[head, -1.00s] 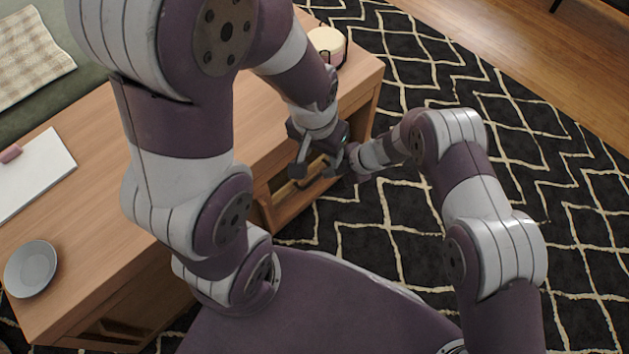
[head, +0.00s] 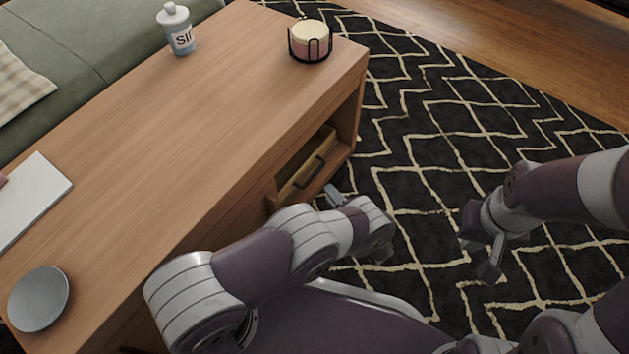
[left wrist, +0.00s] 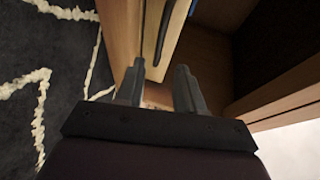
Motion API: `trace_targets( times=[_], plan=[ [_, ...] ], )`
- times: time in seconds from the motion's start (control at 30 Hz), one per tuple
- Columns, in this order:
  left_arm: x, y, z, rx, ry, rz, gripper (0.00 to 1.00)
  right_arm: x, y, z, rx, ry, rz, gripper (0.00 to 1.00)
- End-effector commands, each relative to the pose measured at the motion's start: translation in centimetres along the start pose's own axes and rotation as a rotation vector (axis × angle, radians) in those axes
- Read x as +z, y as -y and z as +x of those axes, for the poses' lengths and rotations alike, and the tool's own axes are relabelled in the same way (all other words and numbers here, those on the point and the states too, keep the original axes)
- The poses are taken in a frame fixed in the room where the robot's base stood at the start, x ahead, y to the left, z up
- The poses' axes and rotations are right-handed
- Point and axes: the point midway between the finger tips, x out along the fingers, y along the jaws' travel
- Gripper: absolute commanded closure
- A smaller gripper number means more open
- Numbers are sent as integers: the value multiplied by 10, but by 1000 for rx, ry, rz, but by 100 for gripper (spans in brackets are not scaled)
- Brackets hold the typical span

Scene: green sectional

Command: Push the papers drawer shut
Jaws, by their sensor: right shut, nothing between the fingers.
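The wooden drawer with a dark bar handle (head: 309,172) is low in the end part of the coffee table in the head view. Its front seems to stand out a little; how far is hard to tell. No papers are visible. My left gripper (head: 335,196) is low beside the drawer's near front corner, partly hidden by my arm. In the left wrist view its two fingers (left wrist: 160,88) are apart with nothing held, and the drawer front (left wrist: 147,30) with its handle is just ahead. Contact cannot be told. My right gripper (head: 488,272) is shut and empty over the rug, right of the table.
The coffee table top (head: 190,130) holds a grey plate (head: 39,299), a white sheet or book (head: 35,198), a bottle (head: 177,30) and a round item in a black wire holder (head: 310,42). A green sofa (head: 90,50) stands behind. The patterned rug (head: 430,130) is clear.

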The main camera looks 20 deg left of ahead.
Motion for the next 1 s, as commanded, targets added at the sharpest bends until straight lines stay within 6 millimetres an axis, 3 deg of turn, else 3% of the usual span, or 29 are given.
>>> trace_targets(
  times=[0.1, 0.3, 0.47, 0.7, 0.73, 0.83, 1.0],
  plan=[
    [2, -6, 34, 0, 4, -1, 63, 2, 0, 17, 0, -1, -2, 100],
    [1, -4, 77, 1, 3, -2, 63, 3, 0, 33, 1, -1, -3, 100],
    [0, -2, 91, 2, -1, -2, 63, 3, 0, 37, 1, -2, -4, 100],
    [0, 0, 92, 2, -2, -2, 63, 3, 0, 36, 1, -2, -4, 100],
    [0, 0, 92, 2, -2, -2, 66, 3, 0, 36, 1, -2, -4, 100],
    [0, 0, 92, 2, -2, -2, 99, 3, 0, 36, 1, -2, -4, 100],
    [0, 0, 92, 2, -2, -2, 100, 3, 0, 36, 1, -2, -4, 100]
  ],
)
